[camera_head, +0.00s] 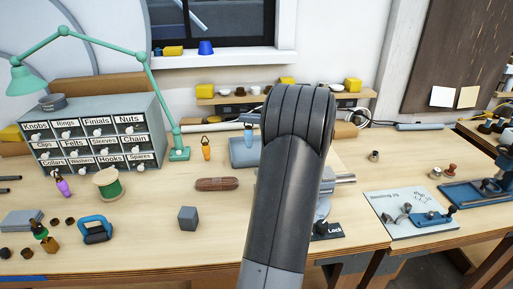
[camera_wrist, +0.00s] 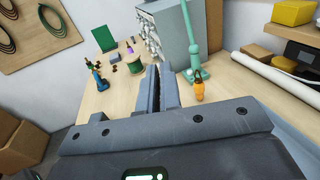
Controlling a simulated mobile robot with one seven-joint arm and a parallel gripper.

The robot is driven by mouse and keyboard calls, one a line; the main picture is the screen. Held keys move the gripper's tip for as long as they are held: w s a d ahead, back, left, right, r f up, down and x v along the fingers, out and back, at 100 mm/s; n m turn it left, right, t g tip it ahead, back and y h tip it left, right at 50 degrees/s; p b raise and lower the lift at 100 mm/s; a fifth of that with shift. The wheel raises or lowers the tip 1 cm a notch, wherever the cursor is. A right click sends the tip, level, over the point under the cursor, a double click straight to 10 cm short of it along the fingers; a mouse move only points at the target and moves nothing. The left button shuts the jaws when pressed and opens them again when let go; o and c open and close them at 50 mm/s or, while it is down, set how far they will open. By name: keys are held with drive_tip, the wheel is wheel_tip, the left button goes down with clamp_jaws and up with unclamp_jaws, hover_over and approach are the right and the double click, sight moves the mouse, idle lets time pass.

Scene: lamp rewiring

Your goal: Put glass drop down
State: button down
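An orange glass drop (camera_head: 206,148) with a dark hook on top stands upright on the bench, left of a blue-grey tray (camera_head: 243,158). In the wrist view the orange drop (camera_wrist: 199,91) is just right of my gripper's fingers and apart from them. A purple drop (camera_head: 63,186) and a green drop (camera_head: 39,230) are at the left. My gripper (camera_wrist: 157,68) points along the bench with its fingers close together; nothing clearly shows between them.
A labelled drawer cabinet (camera_head: 96,133) and a green lamp (camera_head: 179,153) stand at the back left. A spool (camera_head: 108,184), a brown oval piece (camera_head: 216,184) and a grey cube (camera_head: 188,217) lie in front. The bench around the cube is mostly clear.

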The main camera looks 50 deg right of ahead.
drive_tip(key=s+d+m+h, duration=0.1)
drive_tip(key=s+d, duration=0.6)
drive_tip(key=d, duration=0.5)
drive_tip(key=w+a+f, duration=0.1)
drive_tip(key=w+f, duration=1)
drive_tip(key=shift+w+f+t, duration=0.25)
drive_tip(key=shift+f+t, duration=0.1)
drive_tip(key=shift+t, duration=0.05)
drive_tip(key=shift+a+f+h, duration=0.1)
drive_tip(key=shift+h, duration=0.2)
drive_tip(key=c, duration=2.1)
unclamp_jaws()
drive_tip(key=o, duration=0.5)
